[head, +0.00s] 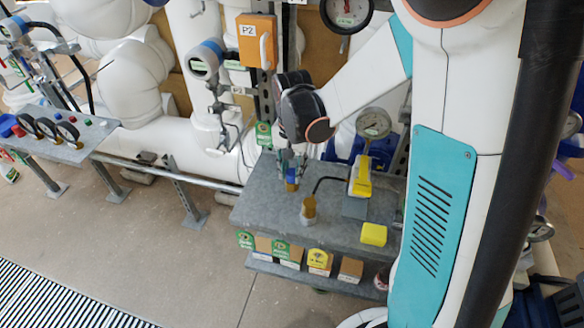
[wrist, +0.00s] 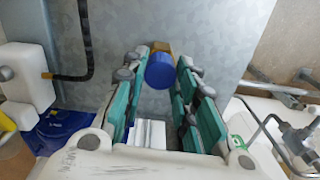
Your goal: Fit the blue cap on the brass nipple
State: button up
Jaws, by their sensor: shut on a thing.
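The blue cap (head: 292,179) is between the fingertips of my gripper (head: 289,166), above the grey bench top. In the wrist view my gripper (wrist: 164,66) is shut on the blue cap (wrist: 160,67), with a finger on either side. A brass part (head: 292,187), seemingly the nipple, shows just below the cap in the head view. The brass nipple (wrist: 160,47) also shows at the cap's far edge in the wrist view, mostly hidden by the cap. I cannot tell whether the cap is seated on it or only lined up over it.
A black hose (head: 327,180) runs from a brass-coloured fitting (head: 308,207) to a pump with a gauge (head: 373,124). A yellow block (head: 373,234) lies on the bench top (head: 265,208). Small boxes (head: 320,261) stand on the lower shelf. Pipes are close behind.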

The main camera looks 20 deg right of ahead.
dwell(0.3)
jog(key=o, duration=1)
jog(key=shift+c, duration=0.2)
jog(key=shift+r, duration=0.1)
notch_tip(320, 180, up, 12)
jog(key=s+r+n+t, duration=0.4)
jog(key=s+n+t, duration=0.3)
jog(key=s, duration=0.8)
jog(key=shift+s+a+n, duration=0.35)
jog(key=shift+s+n, duration=0.05)
jog(key=shift+n, duration=0.2)
